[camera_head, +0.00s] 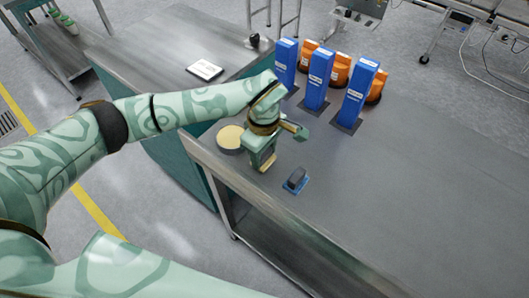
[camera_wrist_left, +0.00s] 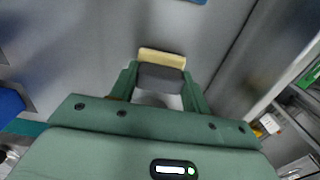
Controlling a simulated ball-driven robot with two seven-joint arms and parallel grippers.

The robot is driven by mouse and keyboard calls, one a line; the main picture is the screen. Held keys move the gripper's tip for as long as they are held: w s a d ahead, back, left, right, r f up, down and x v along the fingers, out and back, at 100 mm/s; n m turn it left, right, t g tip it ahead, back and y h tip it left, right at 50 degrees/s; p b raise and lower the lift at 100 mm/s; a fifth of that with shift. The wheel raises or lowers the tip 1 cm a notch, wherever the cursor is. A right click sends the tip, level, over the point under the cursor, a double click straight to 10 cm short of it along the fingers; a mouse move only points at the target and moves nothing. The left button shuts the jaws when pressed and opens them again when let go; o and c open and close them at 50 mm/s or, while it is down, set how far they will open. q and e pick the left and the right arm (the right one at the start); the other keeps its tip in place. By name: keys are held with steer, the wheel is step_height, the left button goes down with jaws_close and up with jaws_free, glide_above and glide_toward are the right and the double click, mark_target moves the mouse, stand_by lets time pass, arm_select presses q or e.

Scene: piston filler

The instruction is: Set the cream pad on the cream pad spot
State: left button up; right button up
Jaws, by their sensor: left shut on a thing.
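The cream pad (camera_head: 267,164) is in my left gripper (camera_head: 262,154), at the lower end of the fingers near the front edge of the grey bench. In the left wrist view the cream pad (camera_wrist_left: 162,57) shows its cream edge and a dark grey block between the two green fingers of the gripper (camera_wrist_left: 160,82). The gripper is shut on it. I cannot tell whether the pad touches the bench. A round cream disc (camera_head: 230,137) lies on the bench just left of the gripper; I cannot tell whether it is the cream pad spot. My right gripper is out of view.
A dark block on a blue base (camera_head: 296,180) sits right of the gripper, near the bench's front edge. Several blue upright boxes (camera_head: 317,80) and orange items (camera_head: 340,68) stand farther back. The bench's right side is clear.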

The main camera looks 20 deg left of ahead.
arm_select(q)
steer(key=shift+f, duration=0.2)
steer(key=o, duration=1)
steer(key=shift+c, duration=0.2)
step_height(320, 180, up, 12)
steer(key=p, duration=0.2)
steer(key=shift+r, duration=0.1)
